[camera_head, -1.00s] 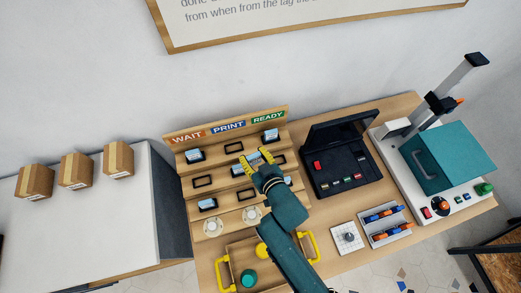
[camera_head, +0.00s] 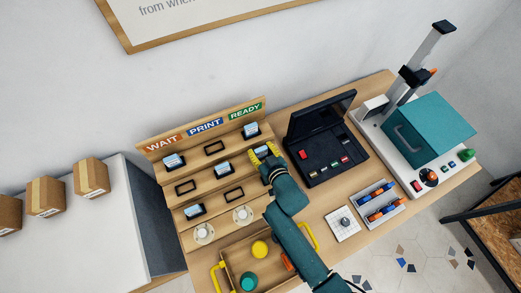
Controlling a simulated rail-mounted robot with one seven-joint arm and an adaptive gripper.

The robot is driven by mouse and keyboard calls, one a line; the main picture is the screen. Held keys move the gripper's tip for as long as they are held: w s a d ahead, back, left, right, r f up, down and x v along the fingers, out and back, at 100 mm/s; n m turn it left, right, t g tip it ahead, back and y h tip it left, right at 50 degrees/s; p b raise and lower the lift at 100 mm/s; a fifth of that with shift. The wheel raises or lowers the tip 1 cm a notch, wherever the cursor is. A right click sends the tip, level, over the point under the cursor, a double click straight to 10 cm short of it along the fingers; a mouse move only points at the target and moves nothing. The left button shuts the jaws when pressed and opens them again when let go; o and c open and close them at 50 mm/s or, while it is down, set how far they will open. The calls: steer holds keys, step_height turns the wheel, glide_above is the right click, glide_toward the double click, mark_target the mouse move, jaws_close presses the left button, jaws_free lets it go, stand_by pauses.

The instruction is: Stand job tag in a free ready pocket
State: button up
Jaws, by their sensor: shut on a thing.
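My gripper (camera_head: 265,150) is shut on a job tag (camera_head: 262,153), a small pale blue-and-white card. It is at the second-row pocket under the green READY sign (camera_head: 245,110). Whether the tag is seated in that pocket or just above it, I cannot tell. Another tag (camera_head: 250,130) stands in the top READY pocket. Under the PRINT sign (camera_head: 205,127), a tag (camera_head: 222,169) stands in the second row; the top pocket (camera_head: 214,148) and third-row pocket (camera_head: 233,195) are empty.
Under WAIT, tags stand in the top and third rows; the middle pocket (camera_head: 185,188) is empty. A wooden tray (camera_head: 233,262) with yellow handles lies in front. A black console (camera_head: 325,140) stands close right of the rack, with a teal-covered machine (camera_head: 432,130) beyond.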

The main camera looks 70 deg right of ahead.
steer(key=o, duration=0.8)
steer(key=shift+o, duration=0.2)
steer(key=shift+s+a+r, duration=0.1)
steer(key=shift+r, duration=0.1)
steer(key=v, duration=1.1)
steer(key=shift+s+a+p, duration=0.15)
steer(key=shift+a+p, duration=0.05)
steer(key=shift+p, duration=0.25)
steer(key=shift+r, duration=0.15)
